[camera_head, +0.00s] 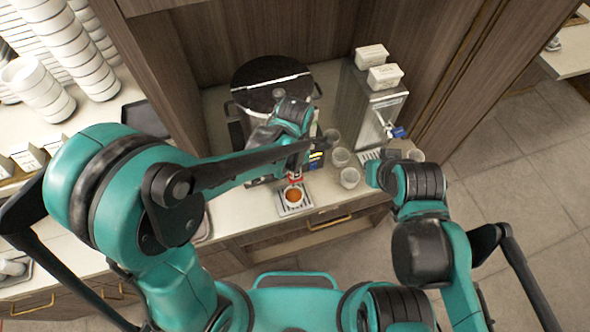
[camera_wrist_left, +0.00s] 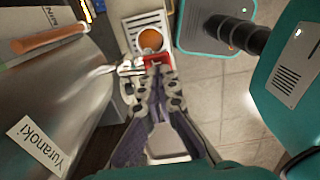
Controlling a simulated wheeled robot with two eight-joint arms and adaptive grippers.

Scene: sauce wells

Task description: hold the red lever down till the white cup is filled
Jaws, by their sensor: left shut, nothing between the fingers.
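The white cup (camera_head: 294,196) stands upright on a drip tray (camera_head: 283,210) under the urn's tap, with orange-brown liquid showing inside. It also shows in the left wrist view (camera_wrist_left: 151,40); how full it is cannot be told exactly. The red lever (camera_head: 295,177) is just above and behind the cup, and is close at the fingertips in the left wrist view (camera_wrist_left: 157,60). My left gripper (camera_wrist_left: 150,66) is shut and empty, its tips at the red lever, seeming to touch it. My right gripper (camera_head: 375,172) is beside the clear cups; its fingers are mostly hidden.
A large dark-lidded urn (camera_head: 270,82) stands behind the lever. Several clear cups (camera_head: 350,177) stand to the right of the drip tray, near a clear dispenser with a blue lever (camera_head: 398,132). Stacked white bowls (camera_head: 62,45) fill the left counter. Wooden walls enclose the nook.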

